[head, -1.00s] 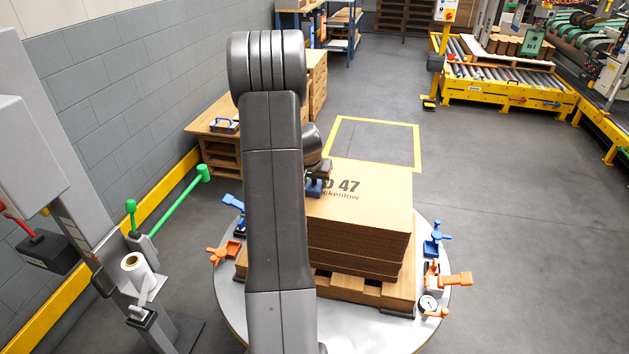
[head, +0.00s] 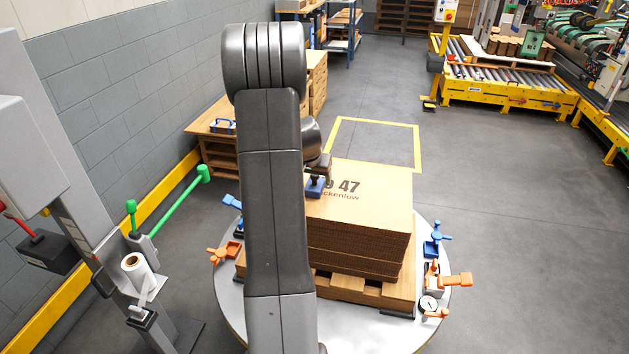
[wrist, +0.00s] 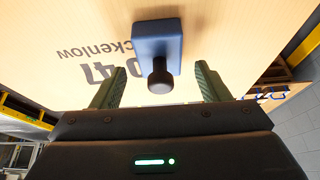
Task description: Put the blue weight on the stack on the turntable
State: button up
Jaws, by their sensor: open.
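The blue weight (wrist: 158,42) is a blue block with a dark round knob. It rests on top of the cardboard stack (wrist: 225,40), beside the printed "47". In the head view the weight (head: 315,187) shows at the stack's left side, partly behind my arm. The stack (head: 375,190) lies on a wooden pallet on the round metal turntable (head: 235,312). My gripper (wrist: 160,88) is open, with its green fingers apart on either side of the knob and not visibly touching it.
Blue and orange clamps (head: 437,238) and a gauge (head: 428,304) stand on the turntable's rim. A grey post with a green lever (head: 175,205) is at the left. A wooden bench (head: 212,122) stands by the wall.

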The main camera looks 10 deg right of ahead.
jog(key=v, duration=0.9)
jog(key=shift+r, duration=0.25)
jog(key=shift+s, duration=0.1)
